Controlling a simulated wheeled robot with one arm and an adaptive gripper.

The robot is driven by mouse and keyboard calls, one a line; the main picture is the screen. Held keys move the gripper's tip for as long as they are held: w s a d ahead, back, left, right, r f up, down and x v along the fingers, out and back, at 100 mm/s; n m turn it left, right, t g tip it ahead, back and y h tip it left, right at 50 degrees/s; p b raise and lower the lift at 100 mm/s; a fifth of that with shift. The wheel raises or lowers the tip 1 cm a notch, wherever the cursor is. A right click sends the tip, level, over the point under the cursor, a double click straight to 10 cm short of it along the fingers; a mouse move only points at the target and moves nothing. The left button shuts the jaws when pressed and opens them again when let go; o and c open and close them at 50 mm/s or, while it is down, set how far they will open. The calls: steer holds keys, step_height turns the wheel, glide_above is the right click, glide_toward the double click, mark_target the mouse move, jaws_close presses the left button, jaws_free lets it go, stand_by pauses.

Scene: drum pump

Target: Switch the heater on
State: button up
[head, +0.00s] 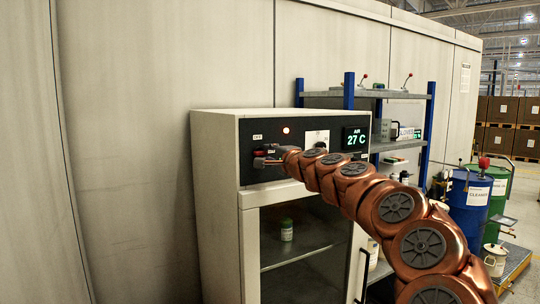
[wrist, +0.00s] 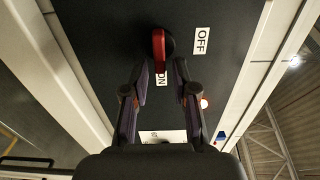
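The heater is a pale cabinet (head: 216,200) with a dark control panel (wrist: 100,40) on its upper front. A red switch (wrist: 158,50) sits on the panel, with an OFF label (wrist: 201,41) to its right and an ON label (wrist: 162,78) just below it in the wrist view. The red handle lies near the ON label; I cannot tell its exact setting. My gripper (wrist: 159,66) is open, its two fingertips on either side of the handle's lower end, contact unclear. In the head view my gripper (head: 266,158) is at the panel's left part and partly hides the switch.
Below is a glass door (head: 300,255) with a small jar (head: 286,230) inside. A shelf rack (head: 405,95) and a blue drum (head: 468,203) stand at right.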

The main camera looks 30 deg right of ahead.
steer(key=shift+o, duration=0.4)
steer(key=shift+s, duration=0.1)
steer(key=s+a, duration=0.1)
steer(key=s, duration=1)
steer(key=shift+s, duration=0.4)
steer(key=shift+a, duration=0.1)
